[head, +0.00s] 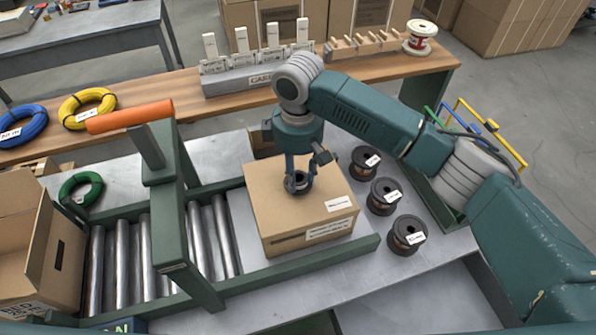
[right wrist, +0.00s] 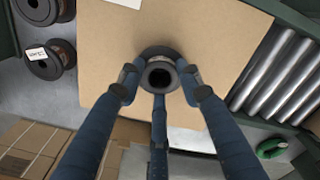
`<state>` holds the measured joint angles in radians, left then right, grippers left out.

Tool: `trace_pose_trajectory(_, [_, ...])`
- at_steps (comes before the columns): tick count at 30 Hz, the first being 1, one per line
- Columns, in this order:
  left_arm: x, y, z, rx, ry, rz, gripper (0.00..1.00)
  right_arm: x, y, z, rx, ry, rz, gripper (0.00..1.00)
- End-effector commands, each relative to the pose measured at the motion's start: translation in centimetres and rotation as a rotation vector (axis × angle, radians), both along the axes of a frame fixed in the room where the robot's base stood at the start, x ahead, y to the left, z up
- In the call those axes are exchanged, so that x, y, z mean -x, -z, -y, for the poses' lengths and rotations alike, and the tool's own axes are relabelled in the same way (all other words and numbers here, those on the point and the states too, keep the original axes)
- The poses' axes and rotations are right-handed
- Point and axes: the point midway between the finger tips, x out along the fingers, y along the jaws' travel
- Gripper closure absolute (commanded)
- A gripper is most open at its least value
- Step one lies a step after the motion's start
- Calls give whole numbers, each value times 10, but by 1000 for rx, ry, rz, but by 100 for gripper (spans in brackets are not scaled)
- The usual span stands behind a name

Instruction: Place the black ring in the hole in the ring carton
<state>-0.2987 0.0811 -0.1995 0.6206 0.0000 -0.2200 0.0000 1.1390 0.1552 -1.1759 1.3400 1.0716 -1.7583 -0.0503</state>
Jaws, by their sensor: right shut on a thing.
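The ring carton (head: 272,208) is a closed brown box at the roller line, with white labels. Its top also fills much of the right wrist view (right wrist: 205,35). The black ring (head: 298,185) is at the middle of the carton's top; the right wrist view shows its round flange and dark centre (right wrist: 160,74). My right gripper (head: 299,177) points down, its fingers shut around the ring (right wrist: 158,82). The hole is hidden under ring and fingers; I cannot tell how deep the ring sits. My left gripper is not in view.
Several dark wire spools (head: 384,197) stand close right of the carton. An open carton (head: 38,245) stands far left. A wooden shelf (head: 150,108) with coils and holders runs behind.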

Motion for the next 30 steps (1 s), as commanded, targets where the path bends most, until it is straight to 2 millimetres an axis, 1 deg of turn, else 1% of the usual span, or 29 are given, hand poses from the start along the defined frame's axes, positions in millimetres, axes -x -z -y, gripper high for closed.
trace_pose_trajectory(5, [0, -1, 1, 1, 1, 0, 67, 0, 2, 0, 0, 0, -1, 85])
trace_pose_trajectory(6, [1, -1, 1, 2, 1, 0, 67, 0, 2, 0, 0, 0, -1, 63])
trace_pose_trajectory(9, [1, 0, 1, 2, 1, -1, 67, 0, 2, 0, 0, 0, -1, 46])
trace_pose_trajectory(17, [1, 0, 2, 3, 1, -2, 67, 0, 2, 0, 0, 0, -1, 46])
trace_pose_trajectory(20, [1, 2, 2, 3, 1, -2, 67, 0, -2, 0, -1, -1, 0, 46])
trace_pose_trajectory(23, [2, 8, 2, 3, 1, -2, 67, -1, -14, -1, -3, -1, 1, 46])
trace_pose_trajectory(26, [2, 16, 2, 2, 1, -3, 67, -1, -33, -2, -4, -1, 4, 46])
trace_pose_trajectory(30, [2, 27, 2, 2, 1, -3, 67, -1, -64, -1, -3, -1, 4, 46])
